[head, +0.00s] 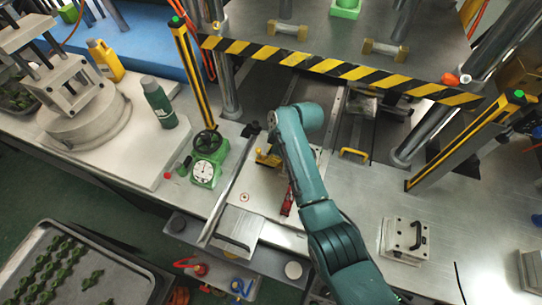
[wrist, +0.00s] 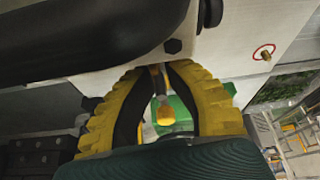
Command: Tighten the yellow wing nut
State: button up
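My gripper (wrist: 165,72) reaches down to the pale plate, its two ridged yellow and black fingers curving toward each other in the wrist view. A small yellow piece on a grey stem, which looks like the yellow wing nut (wrist: 172,112), shows in the narrow gap between them. I cannot tell whether the fingers touch it. In the head view my gripper (head: 267,158) is a small yellow shape at the end of my teal arm, over the pale plate (head: 262,187). The wing nut cannot be made out apart from it there.
A green dial gauge (head: 205,170) stands left of the plate. A red clamp handle (head: 288,201) lies close to my arm. A yellow and black striped bar (head: 340,69) crosses behind. A metal block with a handle (head: 404,241) sits right. The bench between it and my arm is clear.

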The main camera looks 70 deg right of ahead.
grip_shut()
jog(key=shift+m+p, duration=0.3)
jog(key=shift+p, duration=0.1)
jog(key=m+h+p, duration=0.1)
jog(key=m+p, duration=0.1)
jog(key=p, duration=0.1)
jog(key=shift+a, duration=0.15)
jog(key=m+h+p, duration=0.1)
jog(key=m+p, duration=0.2)
jog(key=m, duration=0.1)
jog(key=shift+h, duration=0.3)
jog(key=m+g+h+p, duration=0.1)
jog(key=m, duration=0.2)
jog(key=shift+f+m, duration=0.15)
jog(key=shift+m, duration=0.15)
jog(key=shift+s+f+m+g+h, duration=0.1)
jog(key=shift+m+g+h, duration=0.45)
jog(key=shift+m, duration=1.35)
